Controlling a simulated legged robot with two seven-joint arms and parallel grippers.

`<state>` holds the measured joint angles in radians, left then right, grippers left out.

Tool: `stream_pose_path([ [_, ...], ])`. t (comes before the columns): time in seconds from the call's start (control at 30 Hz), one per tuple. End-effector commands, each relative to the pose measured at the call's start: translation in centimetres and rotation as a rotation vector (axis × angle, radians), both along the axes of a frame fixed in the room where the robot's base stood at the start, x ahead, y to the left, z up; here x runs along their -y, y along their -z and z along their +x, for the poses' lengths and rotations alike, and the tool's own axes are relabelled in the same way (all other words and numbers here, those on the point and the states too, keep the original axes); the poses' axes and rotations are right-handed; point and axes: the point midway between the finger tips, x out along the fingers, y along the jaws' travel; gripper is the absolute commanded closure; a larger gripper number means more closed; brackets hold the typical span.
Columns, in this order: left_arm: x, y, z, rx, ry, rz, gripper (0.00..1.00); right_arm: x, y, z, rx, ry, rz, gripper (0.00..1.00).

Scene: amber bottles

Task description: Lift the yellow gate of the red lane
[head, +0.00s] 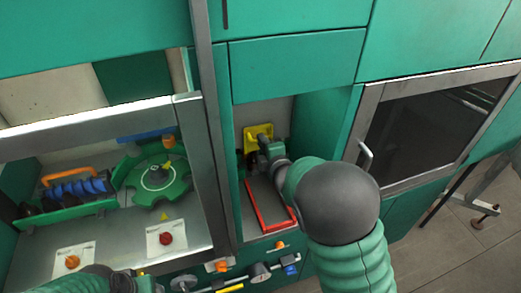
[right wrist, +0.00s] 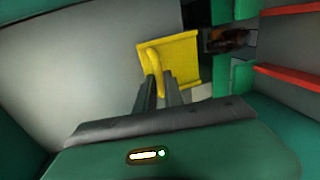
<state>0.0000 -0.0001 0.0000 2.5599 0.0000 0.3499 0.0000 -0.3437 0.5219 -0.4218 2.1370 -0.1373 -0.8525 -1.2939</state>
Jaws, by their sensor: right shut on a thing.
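The yellow gate (head: 258,134) is at the back of the narrow bay in the head view, above the red lane (head: 261,213). In the right wrist view the yellow gate (right wrist: 183,62) shows as a plate with an upright handle. My right gripper (right wrist: 163,88) is shut on that handle. In the head view my right gripper (head: 262,148) reaches into the bay, and my arm hides part of the lane. An amber bottle (right wrist: 228,40) lies just behind the gate in the right wrist view. My left gripper is not clearly seen; only part of my left arm shows at the bottom.
Red rails (right wrist: 290,75) show at the right of the wrist view. Left of the bay is a hooded bench with a green star wheel (head: 158,178), a blue-and-orange rack (head: 75,188) and a red button (head: 166,238). A glass-fronted door (head: 430,125) is at right.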

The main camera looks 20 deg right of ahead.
Motion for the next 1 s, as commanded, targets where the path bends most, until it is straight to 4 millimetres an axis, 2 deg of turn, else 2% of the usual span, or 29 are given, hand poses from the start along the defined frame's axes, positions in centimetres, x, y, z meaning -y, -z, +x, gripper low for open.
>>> stream_pose_path([
  [0.03,0.00,-0.48,0.00,0.000,0.000,0.000,0.40,0.70,-1.04,0.05,0.005,0.014,0.000,1.00],
  [0.1,0.00,-0.63,0.00,0.000,0.000,0.000,0.40,0.70,-1.39,0.05,0.004,0.014,0.000,1.00],
  [0.5,0.00,-0.65,-0.01,0.000,0.000,0.000,0.40,0.67,-1.86,0.10,0.009,0.013,-0.001,1.00],
  [0.53,0.00,-0.65,-0.01,0.000,0.000,0.000,0.40,0.67,-1.87,0.10,0.009,0.013,-0.001,0.86],
  [0.7,0.00,-0.65,-0.01,0.000,0.000,0.000,0.40,0.46,-1.77,0.08,0.007,0.010,-0.001,0.66],
  [1.0,0.00,-0.64,0.00,0.000,0.000,0.000,0.40,-0.10,-1.58,0.15,0.002,0.002,-0.003,0.66],
])
